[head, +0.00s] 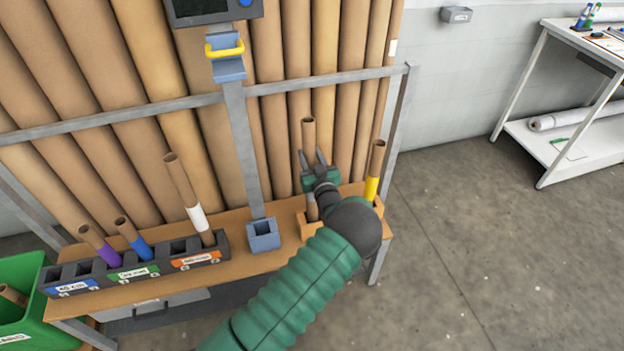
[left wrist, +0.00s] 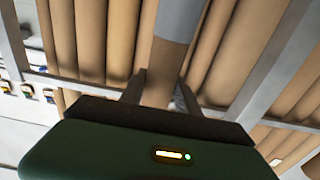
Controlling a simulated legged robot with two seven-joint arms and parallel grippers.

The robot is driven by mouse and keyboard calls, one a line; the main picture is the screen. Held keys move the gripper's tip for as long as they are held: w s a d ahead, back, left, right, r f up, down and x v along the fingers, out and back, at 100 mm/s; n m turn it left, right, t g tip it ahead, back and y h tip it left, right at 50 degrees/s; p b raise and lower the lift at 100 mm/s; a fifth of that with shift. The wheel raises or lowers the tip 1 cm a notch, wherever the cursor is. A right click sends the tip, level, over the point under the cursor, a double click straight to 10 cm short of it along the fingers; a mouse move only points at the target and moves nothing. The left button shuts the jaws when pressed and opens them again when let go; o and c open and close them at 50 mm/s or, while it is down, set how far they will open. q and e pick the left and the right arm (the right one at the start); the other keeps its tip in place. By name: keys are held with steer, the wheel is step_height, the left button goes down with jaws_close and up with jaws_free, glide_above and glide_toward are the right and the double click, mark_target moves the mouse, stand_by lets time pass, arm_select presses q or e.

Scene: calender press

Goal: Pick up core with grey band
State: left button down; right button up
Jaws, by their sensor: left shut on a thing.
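My left gripper (head: 314,162) is shut on a brown cardboard core (head: 308,133) at the right end of the wooden bench. The core stands nearly upright, and its open upper end rises above the fingers. In the left wrist view the core (left wrist: 158,82) runs between the two fingers (left wrist: 157,90), with a grey band (left wrist: 176,20) on it at the top of the picture.
A yellow-banded core (head: 373,180) stands close right of my gripper. A dark rack (head: 75,283) at left holds purple-banded (head: 98,245), blue-banded (head: 132,236) and white-banded (head: 188,195) cores. A blue-grey holder (head: 263,236) sits mid-bench. Long tubes and a metal rail stand behind.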

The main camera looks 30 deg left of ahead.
arm_select(q)
steer(key=shift+d+r, duration=0.1)
steer(key=shift+r, duration=0.15)
step_height(320, 180, up, 17)
steer(key=p, duration=0.2)
glide_above(310, 127)
steer(key=shift+r, duration=0.2)
steer(key=shift+f, duration=0.1)
